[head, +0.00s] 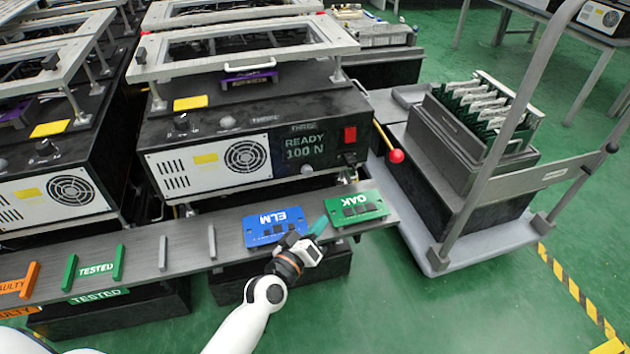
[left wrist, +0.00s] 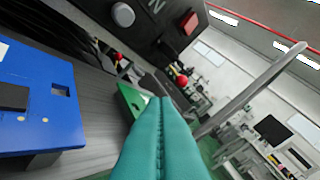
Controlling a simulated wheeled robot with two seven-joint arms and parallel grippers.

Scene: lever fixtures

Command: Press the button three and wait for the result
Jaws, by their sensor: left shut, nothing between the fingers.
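The fixture labelled THREE (head: 215,150) is a black box with a display (head: 305,148) reading "READY 100 N". A red switch (head: 350,135) sits right of the display, and a small round grey button (head: 306,170) sits below it. In the left wrist view the grey button (left wrist: 123,14) and red switch (left wrist: 190,22) show near the top. My left gripper (head: 319,226) has teal fingers, shut and empty, over the shelf in front of the fixture and apart from the button. The fingers (left wrist: 157,103) also show in the left wrist view. My right gripper is out of view.
A blue ELM board (head: 268,228) and a green OAK board (head: 357,209) lie on the grey shelf (head: 140,255), either side of my fingers. A red-knobbed lever (head: 395,156) sticks out at the fixture's right. A grey cart (head: 437,262) holding a crate of boards stands further right.

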